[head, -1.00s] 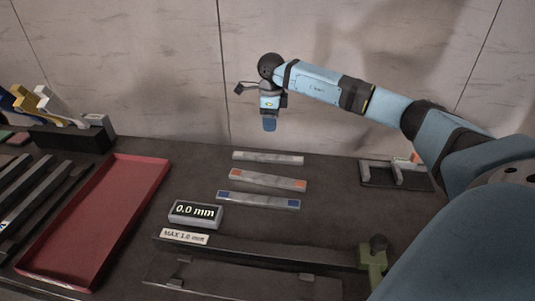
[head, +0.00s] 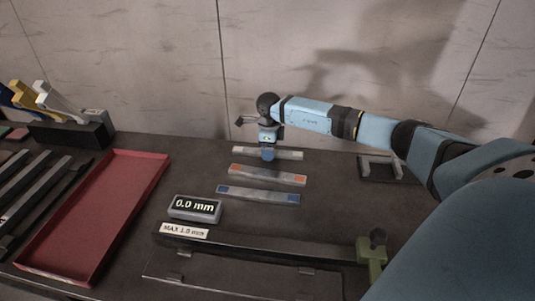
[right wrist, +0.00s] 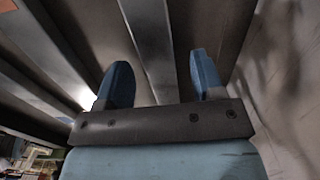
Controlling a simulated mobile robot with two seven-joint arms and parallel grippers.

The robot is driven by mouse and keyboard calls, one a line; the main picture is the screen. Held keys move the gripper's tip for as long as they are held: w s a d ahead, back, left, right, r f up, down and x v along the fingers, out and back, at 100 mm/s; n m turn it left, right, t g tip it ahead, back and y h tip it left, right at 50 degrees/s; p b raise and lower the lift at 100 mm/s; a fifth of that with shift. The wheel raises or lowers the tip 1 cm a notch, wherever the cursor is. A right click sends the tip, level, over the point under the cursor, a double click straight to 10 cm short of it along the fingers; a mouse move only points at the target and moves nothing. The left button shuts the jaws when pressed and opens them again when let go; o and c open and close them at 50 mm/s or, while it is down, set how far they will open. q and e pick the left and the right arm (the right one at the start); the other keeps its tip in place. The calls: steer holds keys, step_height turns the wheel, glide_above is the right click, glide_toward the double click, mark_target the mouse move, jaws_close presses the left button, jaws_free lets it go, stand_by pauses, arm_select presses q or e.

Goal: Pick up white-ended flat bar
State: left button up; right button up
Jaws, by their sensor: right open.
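The white-ended flat bar (head: 290,155) is the farthest of three grey bars lying on the dark table, nearest the wall. My right gripper (head: 268,154) is over its middle, fingers pointing down, and hides part of it. In the right wrist view the two blue fingers (right wrist: 162,82) are open, with a grey bar (right wrist: 150,40) running between them; its ends are out of view. Whether the fingers touch it cannot be told. My left gripper is not in view.
An orange-ended bar (head: 265,176) and a blue-ended bar (head: 260,195) lie nearer. A gauge reading 0.0 mm (head: 195,208), a red tray (head: 110,160) and a dark rail (head: 270,247) stand around them. The wall (head: 190,80) is close behind.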

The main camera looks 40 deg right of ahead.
steer(key=shift+f, duration=0.25)
jaws_close()
steer(key=shift+r, duration=0.15)
steer(key=shift+w, duration=0.1)
